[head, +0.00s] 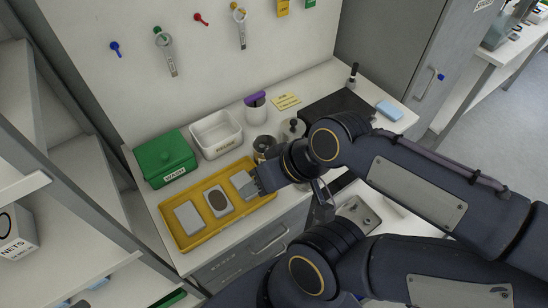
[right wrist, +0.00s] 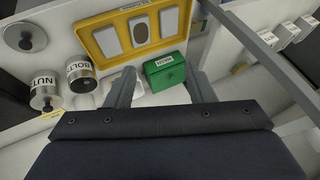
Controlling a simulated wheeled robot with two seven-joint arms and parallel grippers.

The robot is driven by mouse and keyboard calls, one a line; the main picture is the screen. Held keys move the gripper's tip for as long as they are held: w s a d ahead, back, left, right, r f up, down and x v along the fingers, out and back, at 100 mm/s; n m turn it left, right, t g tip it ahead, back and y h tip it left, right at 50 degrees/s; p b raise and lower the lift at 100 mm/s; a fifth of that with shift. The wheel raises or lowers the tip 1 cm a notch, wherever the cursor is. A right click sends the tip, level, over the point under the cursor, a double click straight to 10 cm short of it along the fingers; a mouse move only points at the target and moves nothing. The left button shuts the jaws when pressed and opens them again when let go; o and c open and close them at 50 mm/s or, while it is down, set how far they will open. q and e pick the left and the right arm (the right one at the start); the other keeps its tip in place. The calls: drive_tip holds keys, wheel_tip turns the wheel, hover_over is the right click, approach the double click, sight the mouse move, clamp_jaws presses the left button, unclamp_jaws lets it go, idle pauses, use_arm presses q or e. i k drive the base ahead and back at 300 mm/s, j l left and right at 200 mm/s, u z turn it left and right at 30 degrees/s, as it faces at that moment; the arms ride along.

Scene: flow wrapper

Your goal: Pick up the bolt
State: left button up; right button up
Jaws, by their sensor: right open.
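No bolt can be made out in either view. A metal jar labelled BOLTS (right wrist: 80,76) stands beside a NUTS jar (right wrist: 45,97) in the right wrist view. In the head view, the dark-topped jar (head: 264,146) is partly behind my right wrist. My right gripper (head: 258,183) hangs by the right end of the yellow tray (head: 173,230). In the right wrist view its two fingers (right wrist: 163,80) are apart with nothing held between them. My left arm shows at the bottom of the head view, but its gripper cannot be seen.
The yellow tray holds three pale plates, the middle one (head: 219,200) with a dark oval. A green box (head: 164,157) and a white bin (head: 215,133) stand behind it. A round lid with a knob (right wrist: 25,38) lies near the jars. Tools hang on the wall.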

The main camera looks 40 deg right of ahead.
sight(355, 208)
drive_tip(key=z, duration=2.5)
